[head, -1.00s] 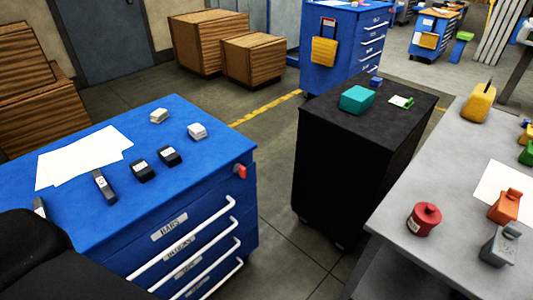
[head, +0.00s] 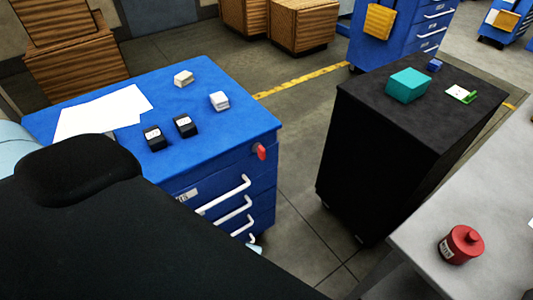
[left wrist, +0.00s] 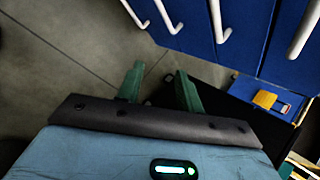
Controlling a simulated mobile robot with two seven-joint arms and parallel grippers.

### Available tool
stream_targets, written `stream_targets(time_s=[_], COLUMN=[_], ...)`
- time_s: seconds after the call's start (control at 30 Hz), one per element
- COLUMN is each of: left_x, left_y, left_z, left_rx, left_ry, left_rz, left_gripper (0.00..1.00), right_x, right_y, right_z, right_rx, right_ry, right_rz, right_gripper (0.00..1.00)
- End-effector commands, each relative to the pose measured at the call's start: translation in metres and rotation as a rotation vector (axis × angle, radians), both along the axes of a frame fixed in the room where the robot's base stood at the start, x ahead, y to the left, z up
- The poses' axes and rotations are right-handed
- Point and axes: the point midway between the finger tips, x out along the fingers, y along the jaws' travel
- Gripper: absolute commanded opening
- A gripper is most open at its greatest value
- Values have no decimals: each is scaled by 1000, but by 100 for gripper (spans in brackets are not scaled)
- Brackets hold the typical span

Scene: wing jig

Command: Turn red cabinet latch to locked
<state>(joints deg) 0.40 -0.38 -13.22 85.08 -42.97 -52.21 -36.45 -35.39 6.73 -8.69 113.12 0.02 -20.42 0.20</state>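The red latch (head: 261,151) sits on the blue cabinet (head: 215,130), at the upper right end of its drawer front. It is small in the head view, and I cannot tell its exact turn. My left arm crosses the lower left of the head view and hides part of the cabinet top and drawers. In the left wrist view my left gripper (left wrist: 159,86) has its two green fingers apart with nothing between them. Blue drawer fronts (left wrist: 225,25) with white handles lie beyond the fingers, and the latch does not show there. My right gripper is not in view.
White papers (head: 103,112), two dark blocks (head: 153,138) and two pale blocks lie on the cabinet top. A black cabinet (head: 375,150) stands to the right across a gap of bare floor. A grey bench (head: 420,235) with a red canister (head: 461,244) is at lower right.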

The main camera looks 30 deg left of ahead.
Motion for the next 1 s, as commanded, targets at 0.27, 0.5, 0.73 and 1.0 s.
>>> stream_targets(time_s=[0.27,0.5,0.73,1.0], left_x=[119,183,200,203], left_y=[24,24,19,26], left_z=[71,163,201,203], left_rx=[702,1145,1290,1295], left_ry=[225,389,451,452], left_rz=[-192,-177,-141,-139], left_gripper=[36,36,36,36], right_x=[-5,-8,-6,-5], right_y=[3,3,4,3], right_z=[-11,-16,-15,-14], right_rx=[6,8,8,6], right_ry=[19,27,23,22], right_rz=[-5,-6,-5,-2], right_gripper=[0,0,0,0])
